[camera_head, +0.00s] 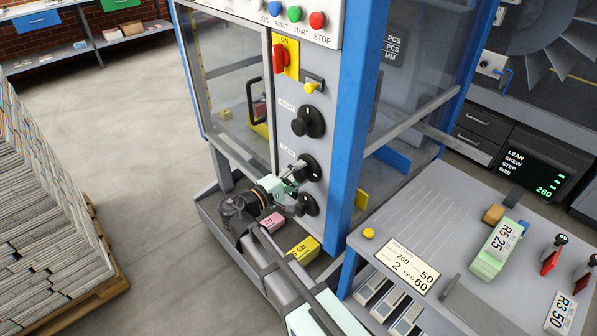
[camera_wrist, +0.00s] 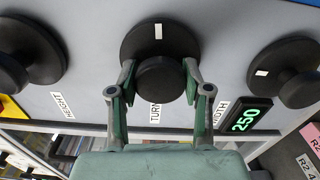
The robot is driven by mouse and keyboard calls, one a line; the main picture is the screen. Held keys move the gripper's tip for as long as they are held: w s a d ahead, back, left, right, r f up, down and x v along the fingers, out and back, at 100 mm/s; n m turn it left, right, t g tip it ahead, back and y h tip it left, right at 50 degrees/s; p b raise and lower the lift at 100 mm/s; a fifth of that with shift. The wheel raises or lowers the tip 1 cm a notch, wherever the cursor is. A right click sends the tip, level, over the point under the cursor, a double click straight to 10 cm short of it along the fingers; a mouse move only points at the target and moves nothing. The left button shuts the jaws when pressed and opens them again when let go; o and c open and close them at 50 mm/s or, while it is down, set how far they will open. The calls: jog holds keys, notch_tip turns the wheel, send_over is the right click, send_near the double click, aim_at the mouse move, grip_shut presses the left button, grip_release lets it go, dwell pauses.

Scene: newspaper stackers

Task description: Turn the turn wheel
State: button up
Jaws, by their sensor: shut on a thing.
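The turn wheel (camera_wrist: 140,40) is a black round disc with a smaller hub, labelled TURN, in the middle of the wrist view. A white mark shows on its disc, toward the top of that view. My gripper (camera_wrist: 160,82) is shut on the wheel's hub, one finger on each side. In the head view the turn wheel (camera_head: 311,165) sits on the grey panel, the middle of three black wheels in a column. My gripper (camera_head: 292,177) reaches it from the lower left and hides part of it.
The height wheel (camera_wrist: 30,50) and the width wheel (camera_wrist: 290,70) flank it closely, with a display (camera_wrist: 244,119) reading 250. A red switch (camera_head: 280,58) and push buttons (camera_head: 294,13) are above. A blue post (camera_head: 355,130) stands right of the panel.

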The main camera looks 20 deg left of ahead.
jog(key=n+p, duration=0.1)
jog(key=n, duration=0.1)
jog(key=n+p, duration=0.1)
jog(key=n, duration=0.1)
jog(key=shift+r+n+p, duration=0.2)
jog(key=shift+n+p, duration=0.1)
jog(key=n+p, duration=0.2)
jog(key=n, duration=0.1)
jog(key=shift+n+p, duration=0.3)
jog(key=shift+p, duration=0.05)
jog(key=n+p, duration=0.4)
jog(key=n, duration=0.1)
jog(key=shift+f+n+p, duration=0.1)
jog(key=shift+n+p, duration=1.05)
jog(key=shift+n, duration=0.55)
jog(key=o, duration=1.2)
jog(key=shift+f, duration=0.1)
jog(key=v, duration=1.2)
